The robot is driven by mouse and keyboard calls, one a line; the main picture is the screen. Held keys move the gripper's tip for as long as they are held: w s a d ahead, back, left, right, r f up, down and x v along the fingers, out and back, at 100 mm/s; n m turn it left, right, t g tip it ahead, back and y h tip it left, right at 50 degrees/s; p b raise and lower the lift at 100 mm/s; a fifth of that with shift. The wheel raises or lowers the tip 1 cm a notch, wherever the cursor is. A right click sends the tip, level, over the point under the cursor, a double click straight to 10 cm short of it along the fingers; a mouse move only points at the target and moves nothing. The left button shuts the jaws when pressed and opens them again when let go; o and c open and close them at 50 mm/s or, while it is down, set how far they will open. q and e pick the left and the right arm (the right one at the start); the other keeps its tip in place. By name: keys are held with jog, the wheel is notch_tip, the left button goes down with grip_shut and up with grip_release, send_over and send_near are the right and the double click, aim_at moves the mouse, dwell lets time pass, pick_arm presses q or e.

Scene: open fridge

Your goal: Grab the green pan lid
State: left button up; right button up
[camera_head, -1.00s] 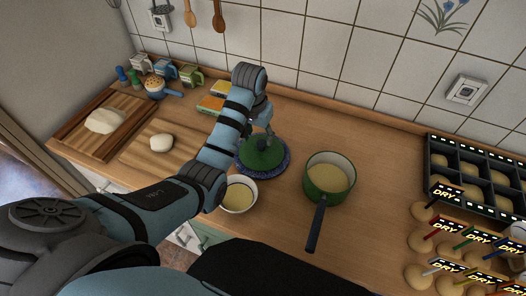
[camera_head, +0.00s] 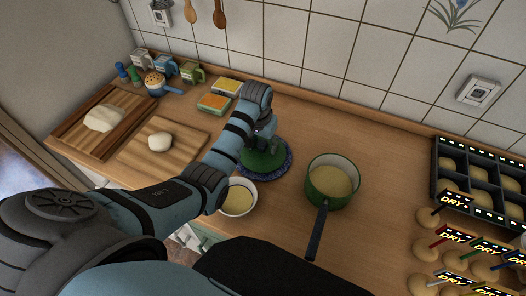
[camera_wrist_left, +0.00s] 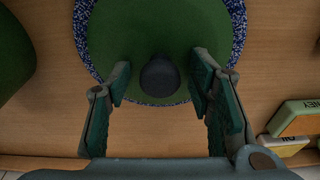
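The green pan lid (camera_head: 262,163) lies on a blue speckled round mat (camera_head: 288,172) on the counter. In the left wrist view the lid (camera_wrist_left: 160,30) fills the upper middle, with its dark round knob (camera_wrist_left: 159,76) facing me. My left gripper (camera_head: 264,146) is over the lid. In the left wrist view its two fingers (camera_wrist_left: 160,82) are open, one on each side of the knob, with gaps between. Whether the fingertips touch the lid is not clear. My right gripper does not show.
A green pot (camera_head: 330,183) with a black handle stands right of the lid. A bowl (camera_head: 238,196) sits in front of the mat. Boxes (camera_head: 214,104) stand behind, left of my arm. A dark tray (camera_head: 480,185) lies far right.

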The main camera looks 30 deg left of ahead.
aim_at(263, 142)
pick_arm(q)
jog(key=shift+s+r, duration=0.1)
grip_shut()
jog(key=shift+r+p, duration=0.6)
jog(key=shift+r, duration=1.4)
jog(key=shift+f+b, duration=0.5)
jog(key=shift+b, duration=0.15)
jog(key=shift+a+r, duration=0.1)
